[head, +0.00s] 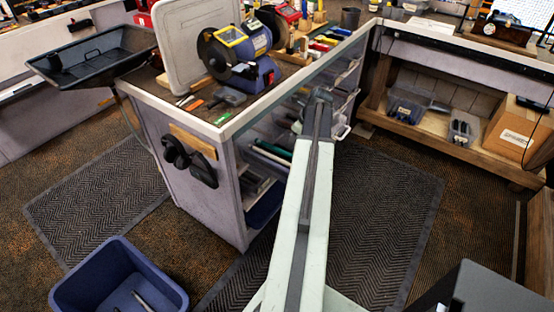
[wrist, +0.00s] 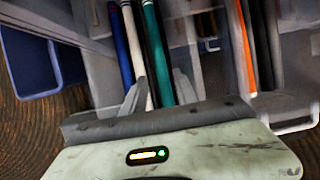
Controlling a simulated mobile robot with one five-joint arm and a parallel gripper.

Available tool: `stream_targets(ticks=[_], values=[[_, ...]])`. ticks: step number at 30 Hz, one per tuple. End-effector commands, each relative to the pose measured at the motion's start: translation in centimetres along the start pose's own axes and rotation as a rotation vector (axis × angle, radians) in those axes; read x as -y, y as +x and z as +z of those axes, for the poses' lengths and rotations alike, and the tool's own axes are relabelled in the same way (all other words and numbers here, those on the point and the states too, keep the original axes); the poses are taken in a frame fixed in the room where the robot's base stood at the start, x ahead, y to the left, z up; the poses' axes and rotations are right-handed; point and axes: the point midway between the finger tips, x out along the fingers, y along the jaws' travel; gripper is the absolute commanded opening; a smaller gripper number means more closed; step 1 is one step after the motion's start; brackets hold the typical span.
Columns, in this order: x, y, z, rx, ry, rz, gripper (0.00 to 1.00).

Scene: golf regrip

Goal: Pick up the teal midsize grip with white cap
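In the wrist view a teal grip (wrist: 158,60) lies lengthwise in a grey bin, its lower end hidden behind my gripper. A white grip (wrist: 133,50) and a blue one (wrist: 117,45) lie to its left, with a dark strip between the white and teal ones. I cannot make out a white cap on the teal grip. My gripper (wrist: 158,84) is open, its two grey fingers apart on either side of the teal grip's line. I cannot tell how deep they reach. In the head view a teal tube (head: 273,150) shows on the bench's side shelves, left of my arm; my gripper is not distinguishable there.
The bench (head: 215,132) carries a blue grinder (head: 262,72) and tools. An orange shaft (wrist: 246,60) and black grips lie right of my gripper in the wrist view. A blue bin (head: 115,282) stands on the floor at left.

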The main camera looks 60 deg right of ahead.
Motion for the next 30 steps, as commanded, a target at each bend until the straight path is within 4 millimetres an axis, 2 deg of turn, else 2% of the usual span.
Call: stream_targets(ticks=[1,6,12,17,25,27,30], values=[[0.1,0.8,-0.4,0.001,0.006,-0.001,0.35],[0.1,0.8,-0.4,0.001,0.009,-0.001,0.35],[0.2,3.3,-0.5,0.001,0.008,-0.001,0.35],[0.1,3.5,-0.4,0.000,0.008,-0.002,0.35],[0.2,8.0,-0.3,0.000,0.008,-0.002,0.35],[0.2,8.6,-0.2,0.000,0.009,-0.003,0.35],[0.2,8.4,-0.1,0.000,0.009,-0.003,0.35]])
